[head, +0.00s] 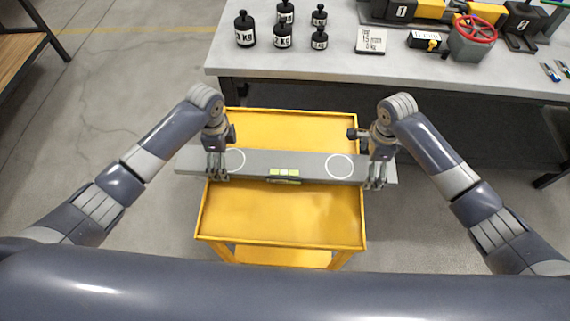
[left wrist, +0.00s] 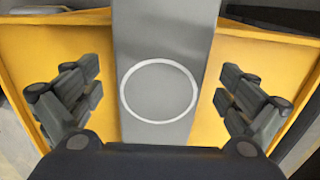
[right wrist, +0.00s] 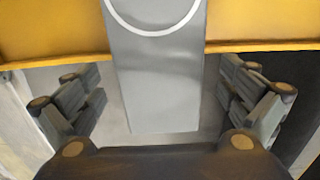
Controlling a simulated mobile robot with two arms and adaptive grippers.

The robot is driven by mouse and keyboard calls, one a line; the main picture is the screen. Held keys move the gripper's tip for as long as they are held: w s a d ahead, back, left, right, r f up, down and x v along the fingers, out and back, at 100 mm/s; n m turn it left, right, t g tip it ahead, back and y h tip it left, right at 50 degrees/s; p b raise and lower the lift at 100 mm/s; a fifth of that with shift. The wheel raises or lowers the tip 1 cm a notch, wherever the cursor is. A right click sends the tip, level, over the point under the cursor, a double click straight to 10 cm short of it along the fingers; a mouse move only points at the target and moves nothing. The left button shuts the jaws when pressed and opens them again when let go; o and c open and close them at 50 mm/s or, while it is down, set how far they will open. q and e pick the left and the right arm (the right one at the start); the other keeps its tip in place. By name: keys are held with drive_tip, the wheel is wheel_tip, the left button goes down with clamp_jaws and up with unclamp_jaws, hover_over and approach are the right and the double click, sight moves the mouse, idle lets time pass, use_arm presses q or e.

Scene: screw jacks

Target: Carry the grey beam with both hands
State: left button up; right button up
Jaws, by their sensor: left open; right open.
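The grey beam (head: 310,164) lies across the yellow cart (head: 280,225), and both its ends stick out past the cart's sides. It has a white ring near each end and a green-yellow level (head: 284,174) at its middle front edge. My left gripper (head: 217,172) is open above the beam's left part; in the left wrist view the beam (left wrist: 165,40) runs between its spread fingers, apart from them. My right gripper (head: 376,178) is open above the right end; in the right wrist view the beam end (right wrist: 155,90) lies between its fingers, with gaps on both sides.
A grey workbench (head: 300,66) stands behind the cart. It bears several black weights (head: 245,29), a printed card (head: 371,41), and a device with a red handwheel (head: 474,28). A wooden-topped table (head: 18,48) is at the far left. The floor beside the cart is clear.

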use_arm(q)
drive_tip(key=shift+f, duration=0.2)
use_arm(e)
drive_tip(key=shift+f, duration=0.15)
use_arm(q)
drive_tip(key=c, duration=2.2)
use_arm(e)
drive_tip(key=c, duration=2.2)
use_arm(q)
drive_tip(key=shift+o, duration=0.2)
drive_tip(key=shift+w+r, duration=0.15)
drive_tip(key=shift+r, duration=0.1)
use_arm(e)
drive_tip(key=shift+o, duration=0.2)
drive_tip(key=shift+w+r, duration=0.15)
drive_tip(key=shift+r, duration=0.1)
